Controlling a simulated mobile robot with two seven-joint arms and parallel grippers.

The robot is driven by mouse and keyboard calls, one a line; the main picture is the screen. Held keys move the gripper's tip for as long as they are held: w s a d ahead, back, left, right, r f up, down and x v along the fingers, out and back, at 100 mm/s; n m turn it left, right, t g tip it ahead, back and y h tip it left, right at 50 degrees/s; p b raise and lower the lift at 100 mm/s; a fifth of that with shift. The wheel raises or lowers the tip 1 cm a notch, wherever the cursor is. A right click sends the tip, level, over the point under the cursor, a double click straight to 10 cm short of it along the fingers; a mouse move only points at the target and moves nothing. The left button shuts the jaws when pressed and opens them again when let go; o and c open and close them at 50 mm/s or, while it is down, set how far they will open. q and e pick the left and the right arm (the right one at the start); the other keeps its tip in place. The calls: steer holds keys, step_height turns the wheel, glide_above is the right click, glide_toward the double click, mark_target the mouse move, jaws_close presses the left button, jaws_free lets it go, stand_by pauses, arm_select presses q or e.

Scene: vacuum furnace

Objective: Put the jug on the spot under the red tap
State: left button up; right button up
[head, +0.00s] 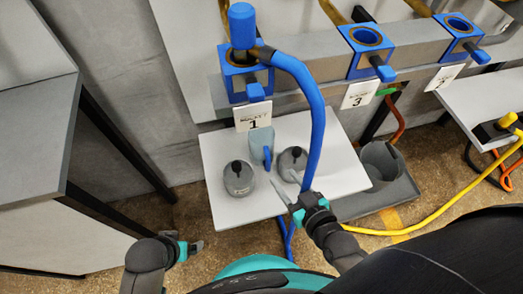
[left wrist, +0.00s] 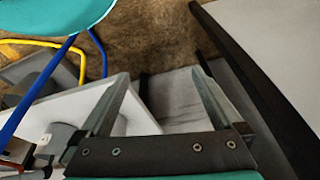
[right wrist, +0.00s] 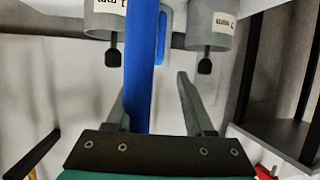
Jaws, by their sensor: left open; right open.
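I cannot make out a red tap or a spot under one in these views. A pale grey vessel with a blue handle (head: 260,138) stands on a small white table, between and behind two grey canisters; I cannot tell if it is the jug. Its blue handle also shows in the right wrist view (right wrist: 160,38), partly behind a blue hose. My right gripper (head: 288,186) is open and empty, over the table's front right part, close to the right canister. My left gripper (head: 192,248) is open and empty, low at the left, away from the table.
The grey canisters (head: 238,180) (head: 292,162) have black knobs. A thick blue hose (head: 316,120) arches down in front of the table (head: 340,170). Numbered blue sockets (head: 366,50) line the back. A grey bin (head: 382,162) stands right; a grey bench (head: 40,110) stands left.

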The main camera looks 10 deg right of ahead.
mark_target(270, 161)
steer(key=b+x, duration=0.1)
steer(key=x, duration=0.3)
steer(key=shift+w+a+f+b, duration=0.1)
steer(key=shift+w+f+b, duration=0.1)
steer(key=shift+w+b, duration=0.15)
steer(key=shift+b+x, duration=1.55)
steer(key=shift+x, duration=0.7)
arm_select(q)
step_height(270, 161, up, 10)
steer(key=w+d+t, duration=0.1)
steer(key=w+t, duration=0.1)
steer(key=shift+w+r+t, duration=0.2)
steer(key=shift+r+t, duration=0.05)
steer(key=shift+t, duration=0.05)
arm_select(e)
steer(key=shift+w+a+f, duration=0.15)
steer(key=shift+w+f, duration=0.05)
steer(key=shift+w, duration=0.3)
jaws_close()
